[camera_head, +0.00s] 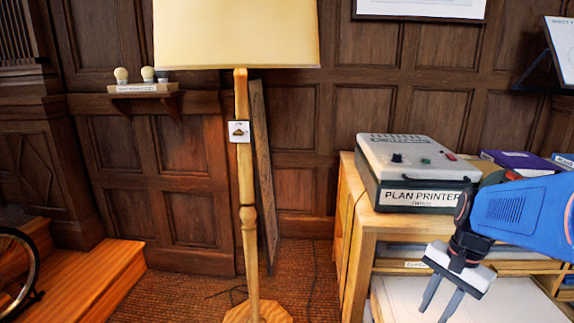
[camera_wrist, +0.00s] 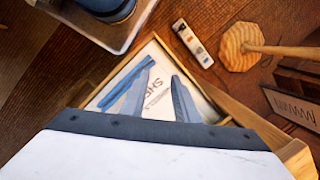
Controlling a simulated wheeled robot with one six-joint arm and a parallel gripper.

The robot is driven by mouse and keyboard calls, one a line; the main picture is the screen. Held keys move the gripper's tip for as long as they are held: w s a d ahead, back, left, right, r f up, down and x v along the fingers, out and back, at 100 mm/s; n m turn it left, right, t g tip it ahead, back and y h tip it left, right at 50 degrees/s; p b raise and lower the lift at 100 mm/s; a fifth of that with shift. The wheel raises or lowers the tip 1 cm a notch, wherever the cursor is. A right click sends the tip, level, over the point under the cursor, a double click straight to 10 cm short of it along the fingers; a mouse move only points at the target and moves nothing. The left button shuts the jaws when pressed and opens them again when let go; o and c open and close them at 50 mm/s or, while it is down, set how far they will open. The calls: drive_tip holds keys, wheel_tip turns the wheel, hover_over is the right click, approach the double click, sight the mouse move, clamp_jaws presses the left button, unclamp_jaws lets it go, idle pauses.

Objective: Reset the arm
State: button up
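My blue arm (camera_head: 515,215) reaches in from the right in the head view. My gripper (camera_head: 440,302) hangs from it with the fingers pointing down and to the left, apart from each other with nothing between them. It is in front of the wooden printer stand, over a white surface. In the wrist view my gripper (camera_wrist: 163,92) also shows its two grey fingers spread, above a shallow tray (camera_wrist: 220,107) with a white sheet and blue strips in it. I cannot tell whether the fingertips are close to the tray.
A plan printer (camera_head: 415,165) sits on the wooden stand (camera_head: 362,222). A floor lamp (camera_head: 246,200) stands left of the stand. A small shelf with bulbs (camera_head: 143,88) is on the panelled wall. Wooden steps (camera_head: 90,275) are at left. Carpet between steps and lamp is mostly clear.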

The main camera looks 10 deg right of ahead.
drive_tip(key=s+a+r+n+t+h, duration=0.1)
drive_tip(key=s+a+r+n+t, duration=0.1)
drive_tip(key=a+n, duration=0.3)
drive_tip(key=s+a+r+n+t, duration=0.2)
drive_tip(key=a+n, duration=0.4)
drive_tip(key=n, duration=0.1)
drive_tip(key=shift+n+t+h, duration=0.3)
drive_tip(key=shift+n+h, duration=0.1)
